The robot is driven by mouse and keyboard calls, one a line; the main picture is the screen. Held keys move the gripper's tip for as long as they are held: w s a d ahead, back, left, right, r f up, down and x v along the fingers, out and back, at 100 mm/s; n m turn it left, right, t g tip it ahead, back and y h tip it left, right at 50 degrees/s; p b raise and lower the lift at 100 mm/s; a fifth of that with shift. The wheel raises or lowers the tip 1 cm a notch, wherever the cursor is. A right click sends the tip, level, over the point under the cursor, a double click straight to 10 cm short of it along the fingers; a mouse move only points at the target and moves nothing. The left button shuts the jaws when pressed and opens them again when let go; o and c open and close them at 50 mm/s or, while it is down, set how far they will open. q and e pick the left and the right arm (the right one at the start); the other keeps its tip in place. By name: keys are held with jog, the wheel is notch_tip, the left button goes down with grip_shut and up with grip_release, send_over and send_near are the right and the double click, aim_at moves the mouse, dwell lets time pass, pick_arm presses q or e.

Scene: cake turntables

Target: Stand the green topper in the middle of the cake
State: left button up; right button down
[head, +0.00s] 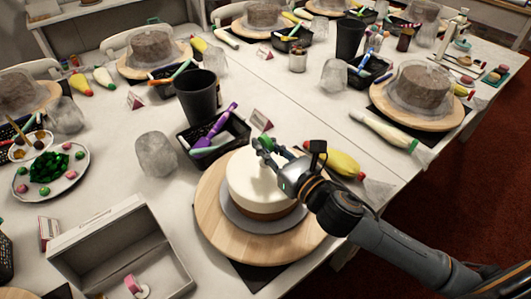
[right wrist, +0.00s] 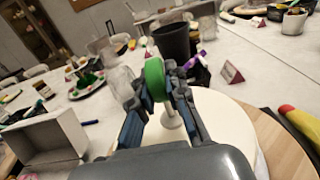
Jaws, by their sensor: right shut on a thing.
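The white-iced cake (head: 250,180) with a brown lower side sits on a grey board on the wooden turntable (head: 213,220). My right gripper (head: 268,150) is over the top of the cake, near its middle. It is shut on the green topper (right wrist: 155,79), a round green disc gripped between the two fingers. A pale stem with a wider foot shows below the disc in the right wrist view, low over the white cake top (right wrist: 225,115). Whether the foot touches the icing I cannot tell. In the head view the fingers hide most of the topper. My left gripper is not in view.
An open white box (head: 120,250) with a pink topper (head: 135,285) stands left of the turntable. A black tray of tools (head: 213,143), a black cup (head: 198,95) and a yellow piping bag (head: 343,165) surround the cake. Other cakes stand further back.

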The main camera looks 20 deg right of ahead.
jog(key=shift+f, duration=0.95)
jog(key=shift+f, duration=0.15)
jog(key=c, duration=1.4)
grip_release()
jog(key=shift+o, duration=0.2)
jog(key=b+v, duration=0.2)
jog(key=v, duration=1)
jog(key=shift+r, duration=0.25)
